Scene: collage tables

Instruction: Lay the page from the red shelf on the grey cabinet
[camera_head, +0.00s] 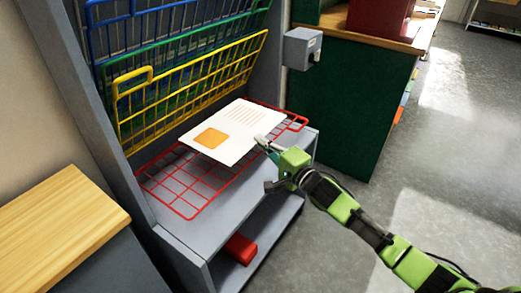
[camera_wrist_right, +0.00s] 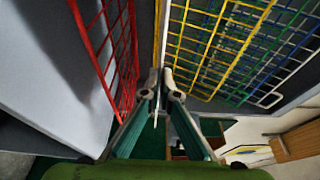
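The page (camera_head: 240,125), white with an orange square and faint lines, is level over the red wire shelf (camera_head: 180,190) of a grey rack. My right gripper (camera_head: 268,149) is at the page's near right edge. In the right wrist view the fingertips (camera_wrist_right: 161,90) are closed together on the page, seen edge-on as a thin line, with the red shelf (camera_wrist_right: 100,40) to one side and apart from it. A cabinet with grey sides and a light wooden top (camera_head: 60,225) stands at lower left. My left gripper is not in view.
Yellow (camera_head: 190,88), green and blue wire shelves are tilted up above the red one. A small red box (camera_head: 240,248) lies on the rack's lower board. A green-sided cabinet (camera_head: 345,105) stands behind. The wooden top is bare where visible; the floor at right is clear.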

